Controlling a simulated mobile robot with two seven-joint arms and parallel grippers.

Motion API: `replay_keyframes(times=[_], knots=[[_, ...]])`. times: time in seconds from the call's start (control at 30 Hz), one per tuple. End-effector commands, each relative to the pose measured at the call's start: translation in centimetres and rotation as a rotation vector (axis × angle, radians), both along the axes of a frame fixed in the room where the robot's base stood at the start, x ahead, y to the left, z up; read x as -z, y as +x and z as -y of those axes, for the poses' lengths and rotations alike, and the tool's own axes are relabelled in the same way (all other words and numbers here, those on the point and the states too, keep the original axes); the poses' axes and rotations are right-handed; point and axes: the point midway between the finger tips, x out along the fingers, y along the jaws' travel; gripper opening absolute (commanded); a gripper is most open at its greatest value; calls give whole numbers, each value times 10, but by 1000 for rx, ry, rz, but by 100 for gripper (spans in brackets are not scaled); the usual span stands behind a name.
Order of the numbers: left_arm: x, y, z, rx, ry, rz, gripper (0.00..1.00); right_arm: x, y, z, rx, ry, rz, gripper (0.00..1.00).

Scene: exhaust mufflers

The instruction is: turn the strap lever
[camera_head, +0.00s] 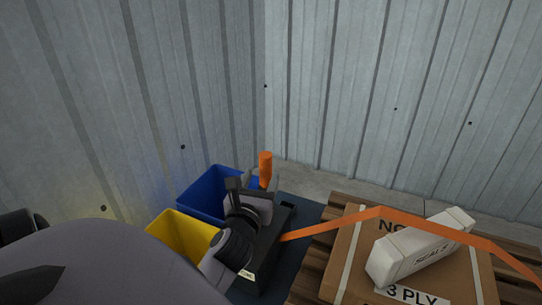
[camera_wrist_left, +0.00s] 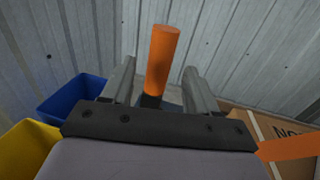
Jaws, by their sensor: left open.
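The strap lever (camera_head: 265,168) has an orange grip that stands up near the middle of the head view. Its lower part is hidden behind my left gripper. My left gripper (camera_head: 252,182) is open beside the lever. In the left wrist view the orange lever grip (camera_wrist_left: 162,60) stands upright between the two open fingers of the left gripper (camera_wrist_left: 158,82), with gaps on both sides. An orange strap (camera_head: 405,217) runs from the dark base below the gripper over a cardboard box (camera_head: 345,255). My right gripper is not in view.
A blue bin (camera_head: 205,190) and a yellow bin (camera_head: 180,235) stand left of the lever. A white box marked SEALS (camera_head: 415,250) lies on the cardboard box, which sits on a wooden pallet (camera_head: 310,268). Corrugated metal walls (camera_head: 390,90) close off the back.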

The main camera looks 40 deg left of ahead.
Motion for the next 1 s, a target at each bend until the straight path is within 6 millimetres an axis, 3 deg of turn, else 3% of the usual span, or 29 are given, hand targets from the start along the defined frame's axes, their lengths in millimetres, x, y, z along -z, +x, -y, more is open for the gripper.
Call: replay_keyframes(times=[0.53, 0.97, 1.0], knots=[[0, 54, -29, 1, -1, 2, 59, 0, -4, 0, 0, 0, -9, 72], [0, 62, -34, 1, -1, 0, 59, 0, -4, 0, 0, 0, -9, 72], [0, 62, -34, 1, -1, 0, 52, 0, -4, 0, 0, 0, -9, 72]])
